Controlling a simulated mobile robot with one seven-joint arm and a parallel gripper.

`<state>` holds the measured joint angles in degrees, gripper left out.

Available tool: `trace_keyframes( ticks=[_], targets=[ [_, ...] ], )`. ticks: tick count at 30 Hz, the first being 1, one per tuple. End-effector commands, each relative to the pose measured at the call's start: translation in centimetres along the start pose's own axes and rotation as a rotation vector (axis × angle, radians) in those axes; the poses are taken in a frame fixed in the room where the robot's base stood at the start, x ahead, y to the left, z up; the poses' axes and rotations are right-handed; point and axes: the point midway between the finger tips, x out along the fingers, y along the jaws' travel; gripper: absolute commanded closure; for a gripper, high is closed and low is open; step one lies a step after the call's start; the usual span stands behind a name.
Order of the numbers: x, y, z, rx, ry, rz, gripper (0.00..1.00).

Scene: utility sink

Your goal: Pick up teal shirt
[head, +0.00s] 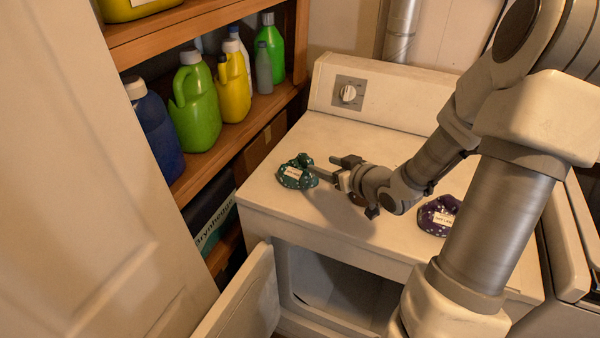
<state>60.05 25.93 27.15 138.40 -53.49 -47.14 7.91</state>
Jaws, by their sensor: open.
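The teal shirt (297,173) is a crumpled, spotted bundle with a white label, lying on the left part of the white dryer top (345,228). My gripper (322,168) is just to its right, fingers pointing left toward it. The fingers are apart, and one fingertip reaches the shirt's right edge in the picture. I cannot tell whether it touches. The shirt rests on the surface and is not held.
A purple spotted bundle (437,216) lies on the dryer top at the right, partly behind my arm. The dryer door (245,305) hangs open below. A wooden shelf (235,127) with several bottles stands at left, beside a pale door (85,190).

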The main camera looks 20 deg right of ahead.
Motion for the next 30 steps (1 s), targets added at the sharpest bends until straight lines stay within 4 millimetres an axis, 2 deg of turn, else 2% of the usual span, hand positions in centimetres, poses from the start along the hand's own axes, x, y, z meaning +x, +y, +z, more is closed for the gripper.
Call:
trace_keyframes(
  ticks=[3, 10, 18, 22, 28, 30],
  targets=[
    [1.9, -0.1, 0.1, 0.001, 0.000, -0.002, 0.35],
    [3.5, -0.1, 0.1, 0.001, -0.001, -0.001, 0.35],
    [7.4, -0.1, 0.1, 0.001, 0.001, -0.001, 0.35],
    [8.1, 0.0, 0.1, 0.001, 0.000, 0.000, 0.35],
    [8.1, 0.0, 0.1, 0.000, -0.001, 0.001, 0.35],
    [8.1, 0.0, 0.1, 0.000, -0.001, 0.001, 0.48]
  ],
)
